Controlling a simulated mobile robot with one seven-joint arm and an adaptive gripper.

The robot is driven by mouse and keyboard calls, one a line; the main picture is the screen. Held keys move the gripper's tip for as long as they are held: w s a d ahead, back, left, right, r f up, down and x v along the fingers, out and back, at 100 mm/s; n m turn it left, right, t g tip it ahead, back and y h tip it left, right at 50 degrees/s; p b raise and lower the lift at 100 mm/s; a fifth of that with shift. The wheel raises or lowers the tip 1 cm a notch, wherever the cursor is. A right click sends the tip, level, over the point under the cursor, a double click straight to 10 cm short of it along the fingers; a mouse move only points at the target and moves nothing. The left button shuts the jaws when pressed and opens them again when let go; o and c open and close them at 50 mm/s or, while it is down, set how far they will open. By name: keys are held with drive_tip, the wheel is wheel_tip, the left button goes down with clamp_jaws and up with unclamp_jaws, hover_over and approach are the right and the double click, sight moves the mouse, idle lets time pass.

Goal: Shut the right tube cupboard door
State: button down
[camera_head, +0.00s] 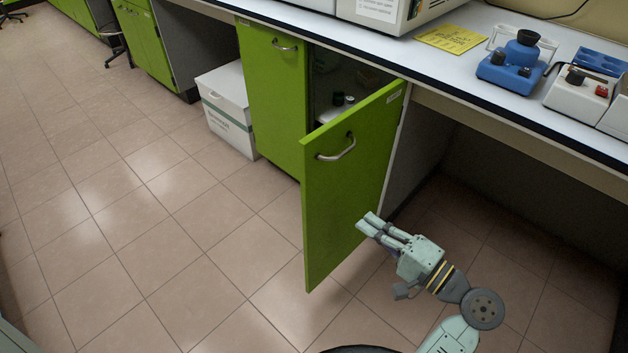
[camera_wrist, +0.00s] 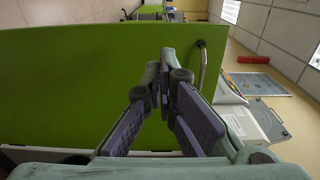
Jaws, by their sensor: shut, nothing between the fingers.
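The right cupboard door (camera_head: 345,190) is green with a curved metal handle (camera_head: 337,149) near its top. It stands part open, swung out from the cupboard under the bench. My gripper (camera_head: 366,222) is shut and empty, low near the door's hinge-side half, in front of it in the head view. In the wrist view the green door (camera_wrist: 60,85) fills the left and middle behind my fingers (camera_wrist: 165,60), and its handle (camera_wrist: 202,65) shows to the right of them. I cannot tell whether the fingertips touch the door.
The left green cupboard door (camera_head: 272,90) is closed. A white box (camera_head: 228,112) stands on the floor left of it. Dark items (camera_head: 344,99) show inside the open cupboard. The bench top (camera_head: 445,75) overhangs, with a blue instrument (camera_head: 515,68) on it. Tiled floor left of the door is clear.

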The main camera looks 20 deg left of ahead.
sight(312, 184)
drive_tip(key=p+x, duration=0.2)
drive_tip(key=x, duration=1.1)
drive_tip(key=shift+w+a+p, duration=0.2)
drive_tip(key=shift+a+p, duration=0.1)
drive_tip(key=shift+p, duration=0.1)
